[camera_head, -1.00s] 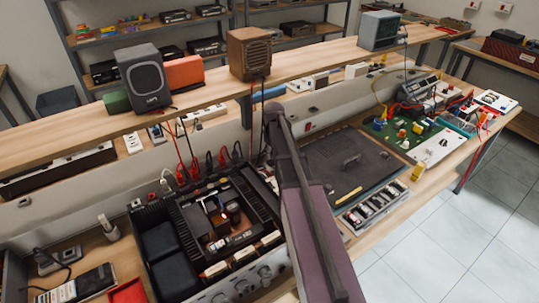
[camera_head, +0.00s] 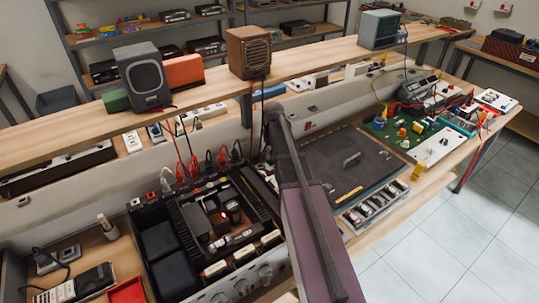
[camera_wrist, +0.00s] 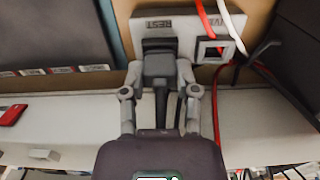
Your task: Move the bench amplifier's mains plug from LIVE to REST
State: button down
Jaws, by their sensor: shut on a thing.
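In the wrist view my gripper (camera_wrist: 159,80) is shut on a dark grey mains plug (camera_wrist: 160,66), with a finger on each side. The plug's dark cable runs back between the fingers. The plug is at the left socket of a pale two-socket plate (camera_wrist: 185,24), under an inverted label that seems to read REST. I cannot tell whether it is fully seated. The right socket (camera_wrist: 213,50) is empty, with a red inner edge. In the head view the open bench amplifier (camera_head: 205,235) stands at front left; my arm hides the gripper and plug.
A red and a white cable (camera_wrist: 207,20) cross the plate's right side. A dark box-like thing (camera_wrist: 58,32) is at the wrist view's left. On the bench are a dark mat (camera_head: 350,165) and a green circuit board (camera_head: 405,130). A wooden shelf (camera_head: 200,80) runs behind.

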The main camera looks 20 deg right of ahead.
jog(key=shift+c, duration=1.4)
grip_release()
jog(key=shift+r, duration=0.15)
jog(key=shift+w+r+p, duration=0.15)
jog(key=shift+r+p, duration=2.2)
jog(key=shift+p, duration=0.2)
